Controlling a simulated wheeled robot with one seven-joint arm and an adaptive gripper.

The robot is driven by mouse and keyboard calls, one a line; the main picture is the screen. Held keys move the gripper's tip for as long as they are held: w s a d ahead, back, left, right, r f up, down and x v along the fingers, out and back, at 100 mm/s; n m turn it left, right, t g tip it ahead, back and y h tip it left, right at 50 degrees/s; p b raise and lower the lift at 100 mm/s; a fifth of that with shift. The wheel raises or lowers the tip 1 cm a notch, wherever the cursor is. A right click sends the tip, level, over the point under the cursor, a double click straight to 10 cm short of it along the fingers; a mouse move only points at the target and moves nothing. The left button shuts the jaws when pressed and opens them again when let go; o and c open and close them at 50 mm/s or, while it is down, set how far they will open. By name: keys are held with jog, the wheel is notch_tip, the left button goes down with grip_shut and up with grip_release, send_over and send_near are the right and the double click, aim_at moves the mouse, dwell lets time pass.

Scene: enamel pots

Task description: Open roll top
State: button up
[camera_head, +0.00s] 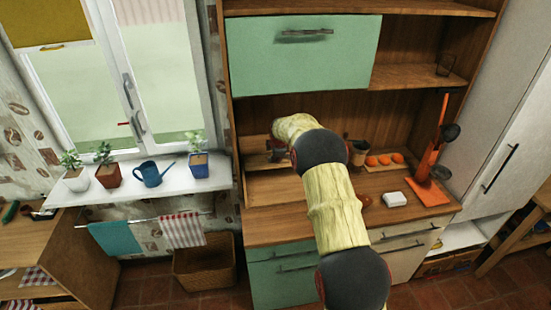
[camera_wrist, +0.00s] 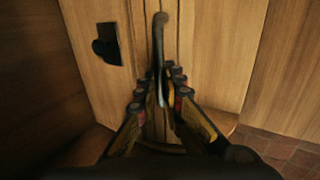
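A wooden box (camera_head: 262,148), which looks like the roll top, stands at the left of the cupboard's counter. Its pale wooden front fills much of the wrist view (camera_wrist: 215,50). A dark curved handle (camera_wrist: 160,30) runs down the middle of the wrist view. My gripper (camera_wrist: 163,84) has its two fingers on either side of this handle, close to it. Whether the pads touch the handle is not clear. In the head view my gripper (camera_head: 277,152) is small at the box's front, partly hidden by my arm.
A green cabinet door (camera_head: 300,65) hangs above. Potted plants and a blue watering can (camera_head: 152,174) stand on the windowsill.

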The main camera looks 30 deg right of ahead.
jog(key=o, duration=0.4)
jog(key=shift+a, duration=0.25)
jog(key=shift+s, duration=0.1)
jog(key=v, duration=1.2)
jog(key=shift+d+r, duration=0.1)
jog(key=shift+d, duration=0.2)
